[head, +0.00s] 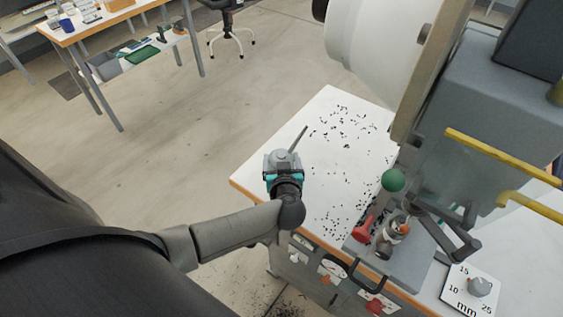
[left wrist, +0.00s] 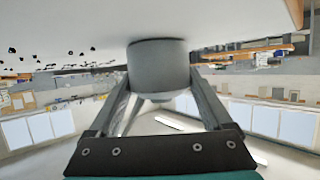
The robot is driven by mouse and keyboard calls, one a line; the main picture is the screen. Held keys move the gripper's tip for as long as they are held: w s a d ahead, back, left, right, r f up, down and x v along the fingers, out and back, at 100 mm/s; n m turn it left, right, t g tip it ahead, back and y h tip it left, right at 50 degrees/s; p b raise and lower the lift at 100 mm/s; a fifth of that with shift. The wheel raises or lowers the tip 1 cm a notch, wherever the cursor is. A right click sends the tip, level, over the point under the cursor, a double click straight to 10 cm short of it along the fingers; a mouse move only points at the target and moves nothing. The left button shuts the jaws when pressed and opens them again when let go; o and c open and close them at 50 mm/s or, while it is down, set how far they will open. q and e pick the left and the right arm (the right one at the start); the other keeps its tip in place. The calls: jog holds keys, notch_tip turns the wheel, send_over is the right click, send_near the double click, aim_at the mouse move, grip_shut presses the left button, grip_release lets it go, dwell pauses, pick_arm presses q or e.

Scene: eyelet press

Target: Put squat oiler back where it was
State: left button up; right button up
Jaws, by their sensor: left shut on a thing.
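The squat oiler (head: 281,158) is a small grey can with a thin dark spout that points up and to the right in the head view. My left gripper (head: 283,170) is shut on it, near the left edge of the white press table (head: 318,150). In the left wrist view the oiler's grey round body (left wrist: 157,66) sits between the two fingers of the gripper (left wrist: 155,95). The white table surface is right behind the body there. I cannot tell whether the oiler touches the table. My right gripper is not in view.
Black specks lie scattered on the table. The big grey press (head: 480,130) stands at the right, with a green knob (head: 393,180), a red part (head: 362,228) and yellow bars (head: 490,157). A dial plate (head: 468,290) is at the lower right. A workbench (head: 100,20) stands far left.

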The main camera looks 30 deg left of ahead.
pick_arm(q)
jog(key=shift+f, duration=0.1)
jog(key=o, duration=1.3)
jog(key=shift+r, duration=0.2)
jog(key=p+v, duration=0.3)
jog(key=v, duration=0.9)
jog(key=shift+f, duration=0.1)
